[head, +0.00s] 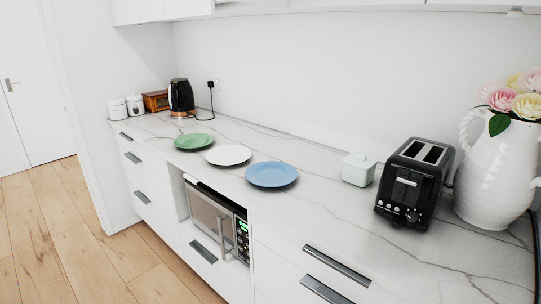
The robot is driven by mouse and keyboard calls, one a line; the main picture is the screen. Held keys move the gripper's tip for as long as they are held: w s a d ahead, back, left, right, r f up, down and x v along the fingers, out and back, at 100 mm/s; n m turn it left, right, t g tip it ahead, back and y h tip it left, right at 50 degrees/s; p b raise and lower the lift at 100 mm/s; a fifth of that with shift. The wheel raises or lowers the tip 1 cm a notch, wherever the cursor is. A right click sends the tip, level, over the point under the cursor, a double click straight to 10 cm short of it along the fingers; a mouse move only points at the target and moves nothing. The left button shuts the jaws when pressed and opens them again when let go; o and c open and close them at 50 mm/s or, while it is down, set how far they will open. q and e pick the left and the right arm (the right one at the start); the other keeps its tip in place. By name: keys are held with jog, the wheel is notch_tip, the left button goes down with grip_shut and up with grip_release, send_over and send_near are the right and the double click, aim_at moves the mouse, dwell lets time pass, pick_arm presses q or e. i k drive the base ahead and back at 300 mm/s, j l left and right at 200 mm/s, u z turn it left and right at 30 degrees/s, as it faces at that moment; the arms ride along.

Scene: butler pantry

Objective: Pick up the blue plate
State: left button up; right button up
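The blue plate (271,174) lies flat on the white marble-patterned counter (330,220), near its front edge and above the microwave. It is empty and fully visible. A white plate (228,155) and a green plate (194,142) lie in a row to its left, apart from it. Neither of my grippers shows in the head view.
A pale lidded box (359,169), a black toaster (415,182) and a white pitcher with flowers (495,173) stand right of the plates. A black kettle (181,97) and white canisters (118,108) stand at the far left. A microwave (216,219) sits below the counter.

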aim_at(269, 174)
jog(key=i+j+z, duration=0.25)
jog(key=j, duration=0.3)
jog(key=i+j+z, duration=0.25)
jog(key=j, duration=0.3)
jog(key=j+z, duration=0.25)
jog(key=j, duration=0.35)
jog(key=i+j+z, duration=0.1)
jog(key=j+z, duration=0.15)
jog(key=j, duration=0.35)
